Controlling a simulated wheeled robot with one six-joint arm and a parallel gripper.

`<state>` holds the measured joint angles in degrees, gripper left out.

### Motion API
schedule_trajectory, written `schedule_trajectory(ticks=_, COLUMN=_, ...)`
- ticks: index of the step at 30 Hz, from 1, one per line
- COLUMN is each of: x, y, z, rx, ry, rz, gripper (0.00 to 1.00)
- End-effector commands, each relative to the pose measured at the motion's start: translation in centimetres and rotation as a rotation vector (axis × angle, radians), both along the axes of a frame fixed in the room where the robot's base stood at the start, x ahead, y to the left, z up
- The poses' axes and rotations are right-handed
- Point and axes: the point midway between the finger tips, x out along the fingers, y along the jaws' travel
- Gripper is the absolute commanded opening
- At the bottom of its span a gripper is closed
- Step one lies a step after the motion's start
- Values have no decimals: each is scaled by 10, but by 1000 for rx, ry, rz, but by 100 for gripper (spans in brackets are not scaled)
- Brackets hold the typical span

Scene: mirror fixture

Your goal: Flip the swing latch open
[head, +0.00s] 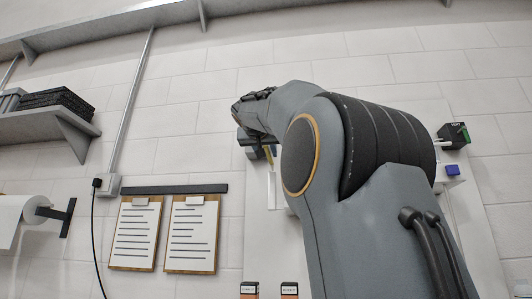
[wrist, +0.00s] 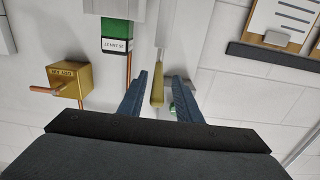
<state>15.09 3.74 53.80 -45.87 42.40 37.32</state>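In the wrist view, my gripper (wrist: 161,76) has its two dark blue fingers apart. A long, narrow bar with a brass-coloured end (wrist: 157,88), seemingly the swing latch, lies in the gap between them. Clear space shows on both sides of the brass end, so neither finger appears to grip it. A small grey piece with a bit of green (wrist: 172,108) shows by the right finger, partly hidden. In the head view my arm hides most of the latch area; only a yellowish bit (head: 271,151) and a pale upright strip (head: 271,190) show below my wrist.
Left of the fingers are a brass box (wrist: 70,82) with a copper pipe and a green box (wrist: 117,35) with a white label. Two clipboards (head: 135,234) hang on the wall. A black-and-green box (head: 454,136) and blue block (head: 452,169) are right of my arm.

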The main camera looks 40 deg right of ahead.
Motion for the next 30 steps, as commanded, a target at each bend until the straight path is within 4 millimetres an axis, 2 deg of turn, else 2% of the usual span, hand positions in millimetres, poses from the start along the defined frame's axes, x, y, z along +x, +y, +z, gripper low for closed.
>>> schedule_trajectory(ticks=8, x=-5, y=4, z=1, rx=-1, ry=-1, rz=-1, gripper=31)
schedule_trajectory(ticks=21, x=-49, y=50, z=-1, rx=-1, ry=-1, rz=3, gripper=31)
schedule_trajectory(ticks=30, x=-56, y=56, z=0, rx=0, ry=0, rz=2, gripper=31)
